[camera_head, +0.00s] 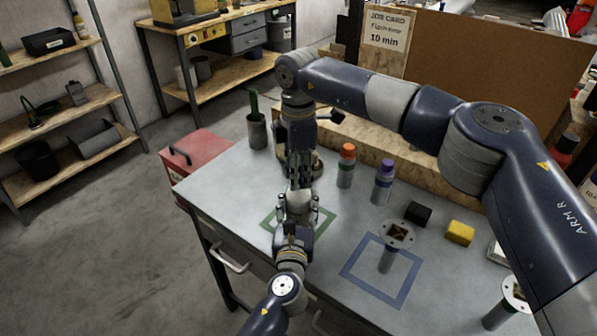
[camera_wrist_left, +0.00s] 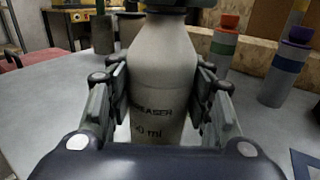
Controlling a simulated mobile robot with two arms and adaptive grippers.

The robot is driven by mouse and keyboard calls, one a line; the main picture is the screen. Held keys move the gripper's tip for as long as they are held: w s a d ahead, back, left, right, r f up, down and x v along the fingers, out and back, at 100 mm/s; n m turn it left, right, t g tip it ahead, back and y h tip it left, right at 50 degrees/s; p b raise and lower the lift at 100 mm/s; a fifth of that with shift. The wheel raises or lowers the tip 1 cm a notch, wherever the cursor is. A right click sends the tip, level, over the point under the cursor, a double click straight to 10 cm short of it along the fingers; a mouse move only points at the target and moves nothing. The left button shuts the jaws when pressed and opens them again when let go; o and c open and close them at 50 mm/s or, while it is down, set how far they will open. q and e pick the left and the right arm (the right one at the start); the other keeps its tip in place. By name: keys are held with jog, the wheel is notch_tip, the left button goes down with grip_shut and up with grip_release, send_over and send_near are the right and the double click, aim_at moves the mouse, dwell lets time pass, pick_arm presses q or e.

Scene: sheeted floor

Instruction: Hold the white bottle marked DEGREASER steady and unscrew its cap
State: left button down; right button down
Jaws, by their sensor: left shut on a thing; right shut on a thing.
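The white DEGREASER bottle (camera_wrist_left: 163,75) stands upright between the fingers of my left gripper (camera_wrist_left: 160,95); the letters "REASER" and "ml" show on it. In the head view the bottle (camera_head: 299,208) is mostly hidden by both grippers, over the green square outline (camera_head: 268,222) on the table. My left gripper (camera_head: 296,222) is shut on the bottle body from the front. My right gripper (camera_head: 300,178) reaches down from above and is shut at the bottle's top, where the cap is hidden in the head view. A dark edge, perhaps the cap, shows at the top of the left wrist view.
An orange-capped bottle (camera_head: 346,167) and a purple-capped bottle (camera_head: 383,183) stand to the right. Beyond are a black block (camera_head: 418,214), a yellow block (camera_head: 460,233) and a flanged part (camera_head: 397,235) by the blue square (camera_head: 350,272). A red toolbox (camera_head: 195,158) sits left.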

jog(key=n, duration=0.6)
jog(key=shift+n, duration=0.3)
jog(key=n, duration=2)
jog(key=shift+n, duration=0.4)
jog(key=n, duration=0.4)
jog(key=shift+n, duration=0.4)
jog(key=n, duration=0.4)
jog(key=shift+r+n, duration=0.1)
jog(key=shift+n, duration=0.3)
jog(key=n, duration=0.4)
jog(key=shift+w+n, duration=0.1)
jog(key=shift+n, duration=0.3)
jog(key=n, duration=0.6)
jog(key=shift+n, duration=0.3)
jog(key=shift+r, duration=0.3)
jog(key=shift+r, duration=0.85)
